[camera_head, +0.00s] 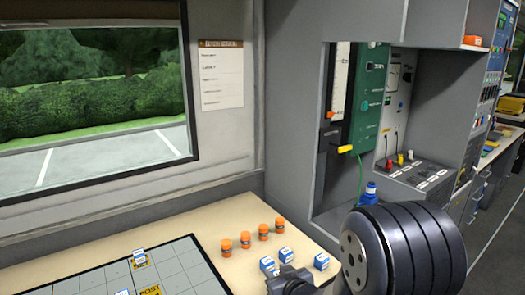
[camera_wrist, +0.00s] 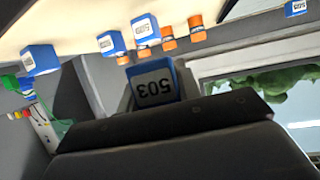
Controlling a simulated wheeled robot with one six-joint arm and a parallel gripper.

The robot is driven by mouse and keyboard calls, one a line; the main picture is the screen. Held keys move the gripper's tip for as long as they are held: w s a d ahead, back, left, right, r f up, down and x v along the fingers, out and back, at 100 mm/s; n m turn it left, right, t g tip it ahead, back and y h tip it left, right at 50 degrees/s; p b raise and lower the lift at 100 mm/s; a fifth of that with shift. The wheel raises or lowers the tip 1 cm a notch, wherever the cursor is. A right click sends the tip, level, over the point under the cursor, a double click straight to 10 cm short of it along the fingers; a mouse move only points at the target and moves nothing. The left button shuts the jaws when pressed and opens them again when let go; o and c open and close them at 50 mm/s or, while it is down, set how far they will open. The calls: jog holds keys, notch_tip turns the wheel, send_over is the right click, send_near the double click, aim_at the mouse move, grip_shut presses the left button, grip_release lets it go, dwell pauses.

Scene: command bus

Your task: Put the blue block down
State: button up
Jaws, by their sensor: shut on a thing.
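My gripper (camera_wrist: 152,92) is shut on a blue block with a white face marked 503 (camera_wrist: 153,86), seen upside down in the wrist view. In the head view my gripper (camera_head: 290,281) is dark, at the bottom edge above the front of the table, partly cut off. The held block is hard to tell there from similar blocks beside the gripper. Other blue-and-white blocks stand on the table: one at the right (camera_head: 321,261), one in the middle (camera_head: 286,255) and one left of it (camera_head: 266,262). They also show in the wrist view (camera_wrist: 111,43).
Several orange cylinders (camera_head: 263,232) stand in a row behind the blocks. A dark gridded board (camera_head: 95,280) lies at the left with a block (camera_head: 139,254) on it. A grey console (camera_head: 415,180) rises at the right. Bare tabletop (camera_head: 215,230) shows between board and cylinders.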

jog(key=s+d+f+m+t+h+p, duration=0.1)
jog(key=d+f+m+h+p, duration=0.15)
jog(key=d, duration=0.35)
jog(key=s+d+f+m+h+p, duration=0.1)
jog(key=s+d+f+m+h, duration=0.15)
jog(key=d, duration=0.25)
jog(key=shift+n, duration=0.3)
jog(key=s+f, duration=0.3)
jog(key=f, duration=0.1)
jog(key=shift+s+d+f, duration=0.1)
jog(key=shift+s+f, duration=0.1)
jog(key=shift+s, duration=0.15)
